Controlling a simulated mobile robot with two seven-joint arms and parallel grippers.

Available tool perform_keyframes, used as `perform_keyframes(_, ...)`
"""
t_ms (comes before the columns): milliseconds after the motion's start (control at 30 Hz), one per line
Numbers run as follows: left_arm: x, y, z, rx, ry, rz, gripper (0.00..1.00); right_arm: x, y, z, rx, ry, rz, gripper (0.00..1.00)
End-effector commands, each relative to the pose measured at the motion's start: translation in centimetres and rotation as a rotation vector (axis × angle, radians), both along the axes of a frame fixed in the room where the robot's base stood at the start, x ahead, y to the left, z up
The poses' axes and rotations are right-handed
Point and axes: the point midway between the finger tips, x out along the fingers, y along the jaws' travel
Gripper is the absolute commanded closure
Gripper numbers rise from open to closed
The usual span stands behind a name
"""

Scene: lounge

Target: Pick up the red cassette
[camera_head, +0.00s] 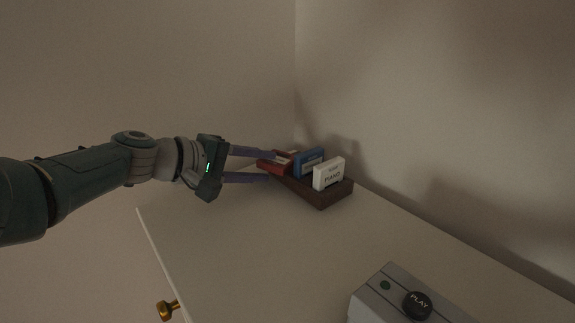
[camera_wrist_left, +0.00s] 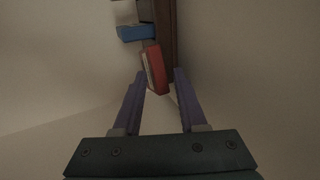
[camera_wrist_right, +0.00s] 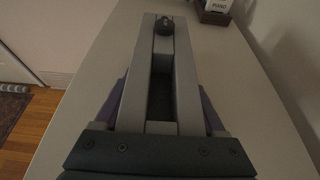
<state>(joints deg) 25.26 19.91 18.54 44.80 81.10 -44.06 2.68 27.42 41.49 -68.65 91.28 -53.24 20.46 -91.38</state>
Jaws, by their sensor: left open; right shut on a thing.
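The red cassette (camera_head: 278,166) sits tilted at the far left end of a dark wooden rack (camera_head: 322,200). It also shows in the left wrist view (camera_wrist_left: 158,68), just ahead of and partly between the fingertips, with its pale label to the left. My left gripper (camera_head: 271,166) is open, its two purple fingers reaching to the cassette; I cannot tell whether they touch it. My right gripper (camera_wrist_right: 162,105) is shut on the grey player (camera_wrist_right: 188,90), a finger on each side. The right arm is out of the head view.
A blue cassette (camera_head: 309,162) and a white cassette (camera_head: 329,173) marked PIANO stand upright in the rack, right of the red one. The grey player (camera_head: 372,305) with a black PLAY button (camera_head: 417,305) is near the front. Walls stand close behind the rack. The white cabinet top (camera_head: 250,245) is clear between.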

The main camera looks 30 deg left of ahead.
Motion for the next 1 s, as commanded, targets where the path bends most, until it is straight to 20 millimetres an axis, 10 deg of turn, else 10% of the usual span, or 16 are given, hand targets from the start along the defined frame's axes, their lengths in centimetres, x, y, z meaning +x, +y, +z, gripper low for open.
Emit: perform_keyframes(1000,-0.12,0.03,-0.19,0.001,0.005,0.000,1.00,0.04,-0.01,0.01,0.000,0.000,-0.001,1.00)
